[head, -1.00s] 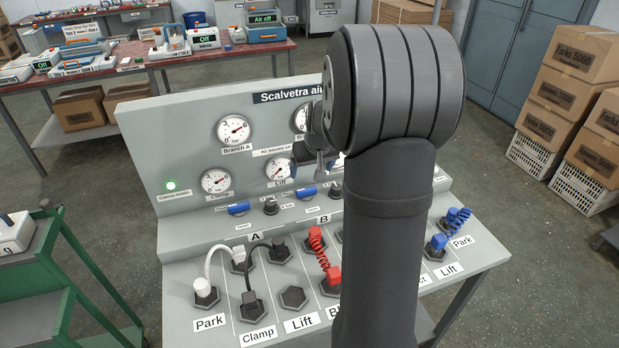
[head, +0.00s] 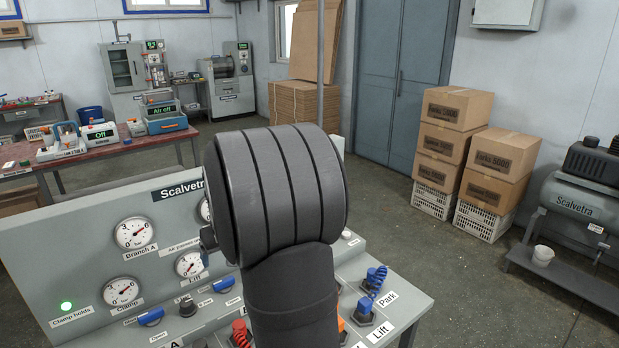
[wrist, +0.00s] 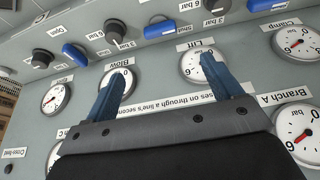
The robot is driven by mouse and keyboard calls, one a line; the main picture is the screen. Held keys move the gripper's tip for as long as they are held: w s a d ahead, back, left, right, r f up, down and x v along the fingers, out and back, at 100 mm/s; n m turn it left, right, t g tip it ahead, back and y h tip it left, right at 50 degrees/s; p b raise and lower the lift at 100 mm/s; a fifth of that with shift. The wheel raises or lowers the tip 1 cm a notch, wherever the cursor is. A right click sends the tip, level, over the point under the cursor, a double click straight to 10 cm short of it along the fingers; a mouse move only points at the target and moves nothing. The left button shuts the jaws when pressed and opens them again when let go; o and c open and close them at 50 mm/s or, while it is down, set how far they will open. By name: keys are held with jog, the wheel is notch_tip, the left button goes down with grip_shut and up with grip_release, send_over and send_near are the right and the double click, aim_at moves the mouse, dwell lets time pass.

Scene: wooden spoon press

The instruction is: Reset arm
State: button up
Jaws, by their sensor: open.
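My gripper (wrist: 165,88) is open and empty in the wrist view, with its two blue fingers apart in front of the grey gauge panel (wrist: 165,70). The Lift gauge (wrist: 200,65) shows beside one finger and the Blow gauge (wrist: 118,80) beside the other. Whether the fingers touch the panel is not clear. In the head view my dark arm stands in front of the panel (head: 75,245) and hides the gripper and part of the panel. Branch A (head: 134,233), Clamp (head: 121,292) and Lift (head: 190,265) gauges show left of the arm.
Blue levers (head: 151,316) and a black knob (head: 187,306) line the panel's lower edge. A green lamp (head: 66,306) is lit. A blue coiled plug lead (head: 375,280) and a red plug (head: 240,333) sit on the deck. Boxes (head: 450,150) and a compressor (head: 590,200) stand off right.

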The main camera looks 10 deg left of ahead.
aim_at(223, 281)
jog(key=x, duration=1.5)
jog(key=shift+a+f, duration=0.15)
jog(key=v, duration=1.7)
jog(key=x, duration=1.7)
jog(key=shift+w+f, duration=0.1)
jog(key=shift+f, duration=0.05)
jog(key=shift+n, duration=0.5)
jog(key=shift+w+n+g+y, duration=0.1)
jog(key=shift+n+g+y, duration=0.5)
jog(key=shift+n, duration=0.9)
jog(key=n+g, duration=0.1)
jog(key=n, duration=0.1)
jog(key=n+g, duration=0.1)
jog(key=n, duration=0.2)
jog(key=shift+w+r, duration=0.1)
jog(key=shift+r, duration=0.1)
jog(key=shift+v, duration=0.95)
